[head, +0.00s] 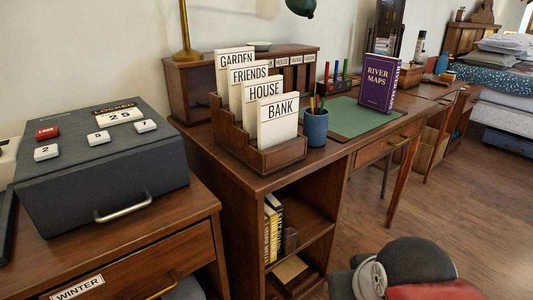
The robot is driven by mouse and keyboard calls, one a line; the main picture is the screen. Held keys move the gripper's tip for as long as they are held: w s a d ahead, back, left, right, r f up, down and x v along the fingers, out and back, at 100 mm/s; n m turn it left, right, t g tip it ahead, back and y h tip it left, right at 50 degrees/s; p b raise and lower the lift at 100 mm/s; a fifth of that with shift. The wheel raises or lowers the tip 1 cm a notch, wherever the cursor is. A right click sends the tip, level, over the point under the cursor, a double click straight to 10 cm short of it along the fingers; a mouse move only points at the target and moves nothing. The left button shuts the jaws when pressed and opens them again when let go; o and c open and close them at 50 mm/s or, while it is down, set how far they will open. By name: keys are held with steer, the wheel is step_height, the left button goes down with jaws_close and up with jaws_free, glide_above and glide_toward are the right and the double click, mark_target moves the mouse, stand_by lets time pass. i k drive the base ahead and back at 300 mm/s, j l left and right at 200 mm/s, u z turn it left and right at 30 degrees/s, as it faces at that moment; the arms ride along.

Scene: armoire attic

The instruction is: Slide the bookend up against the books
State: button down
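Several upright books (272,228) with black, yellow and pale spines stand on the upper shelf of the open desk cubby, at its left side. A small dark brown upright piece (290,241), which looks like the bookend, stands just right of the books. It is small and dim here, and I cannot tell whether it touches them. My gripper is not in view.
The upper shelf (312,228) is bare right of the brown piece. A lower shelf holds a flat tan item (290,270). The desktop above carries a letter rack (280,158), a blue pen cup (315,128) and a purple book (378,83). A drawer cabinet (150,235) stands left.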

mark_target(289, 232)
steer(key=k+u, duration=0.1)
steer(key=u, duration=0.25)
steer(key=k+j+u, duration=0.1)
steer(key=u, duration=0.25)
steer(key=j+u, duration=0.15)
steer(key=u, duration=0.2)
steer(key=k+j, duration=0.05)
